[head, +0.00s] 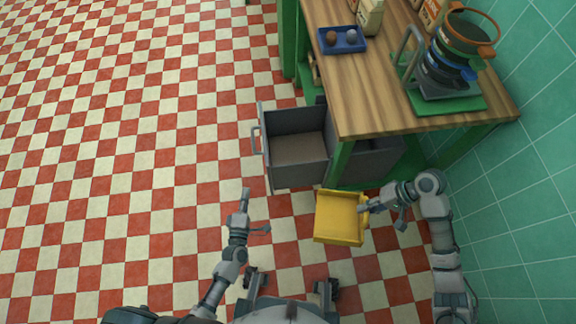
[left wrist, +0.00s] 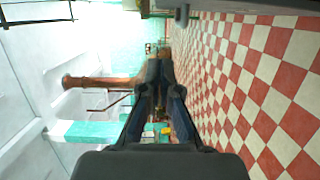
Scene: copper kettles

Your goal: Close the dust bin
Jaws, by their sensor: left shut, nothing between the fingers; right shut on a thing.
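The dust bin (head: 297,178) is a dark grey drawer-like box pulled out from under the wooden table. Its top is open, its brownish floor shows, and a handle (head: 256,140) sits on its left side. My left gripper (head: 246,192) is shut and empty, below and left of the bin, apart from it. Its closed fingers (left wrist: 158,70) also show in the left wrist view, where the bin cannot be made out. My right gripper (head: 366,208) is shut on a yellow dustpan (head: 338,217), held just below the bin in the picture.
The wooden table (head: 375,90) on green legs stands above the bin's rear part. It carries a blue tray (head: 341,40), a green base (head: 450,105) with stacked pans, and bags. A green tiled wall (head: 530,190) bounds the right. The checkered floor (head: 120,150) is clear on the left.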

